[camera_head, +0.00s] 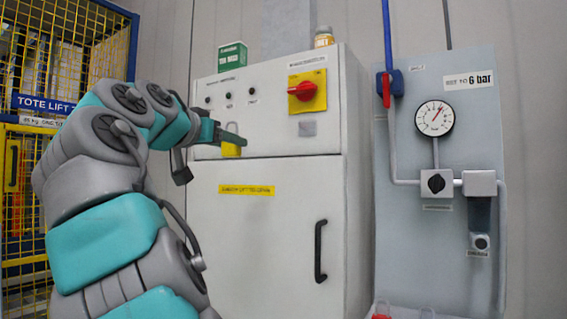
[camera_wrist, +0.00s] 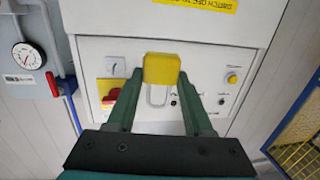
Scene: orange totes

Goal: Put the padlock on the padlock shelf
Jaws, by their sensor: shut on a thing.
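The yellow padlock (camera_head: 231,150) hangs body down in front of the white cabinet. It also shows in the wrist view (camera_wrist: 161,68), between the fingertips. My gripper (camera_head: 229,138) is shut on the padlock, with its green fingers either side in the wrist view (camera_wrist: 160,82). The padlock's shackle points up in the head view. At the bottom of the head view, below the grey panel, a pale ledge (camera_head: 440,316) is partly cut off. A red padlock-like thing (camera_head: 381,315) stands there. I cannot tell from any label whether this ledge is the padlock shelf.
The white cabinet (camera_head: 270,225) has a red and yellow rotary switch (camera_head: 306,90) and a black door handle (camera_head: 320,250). A pressure gauge (camera_head: 434,118) and pipes are on the grey panel (camera_head: 410,240). A yellow mesh cage (camera_head: 60,50) stands at left.

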